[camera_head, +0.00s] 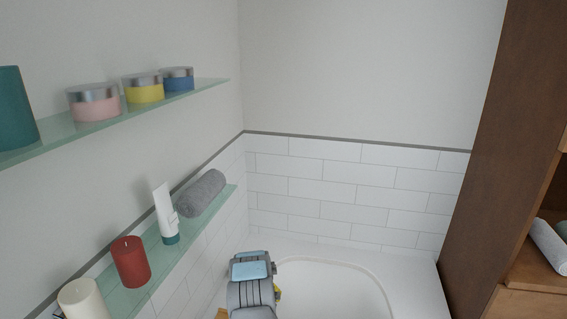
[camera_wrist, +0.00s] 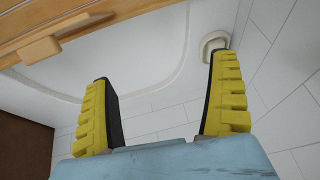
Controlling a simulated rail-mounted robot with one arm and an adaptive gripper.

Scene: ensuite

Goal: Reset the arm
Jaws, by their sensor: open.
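My gripper (camera_wrist: 158,100) shows in the wrist view with its two yellow and black fingers spread apart and nothing between them. Beyond the fingers are the white bathtub and white tiles. In the head view, part of my arm and wrist, grey with a light blue top, shows at the bottom middle over the white tub (camera_head: 330,275). The fingertips are mostly hidden there.
Left wall: the upper glass shelf (camera_head: 60,138) holds a teal item and pink, yellow and blue jars. The lower shelf (camera_head: 150,262) holds candles, a white tube (camera_head: 165,212) and a grey rolled towel (camera_head: 201,193). A brown wooden cabinet (camera_head: 495,150) stands right.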

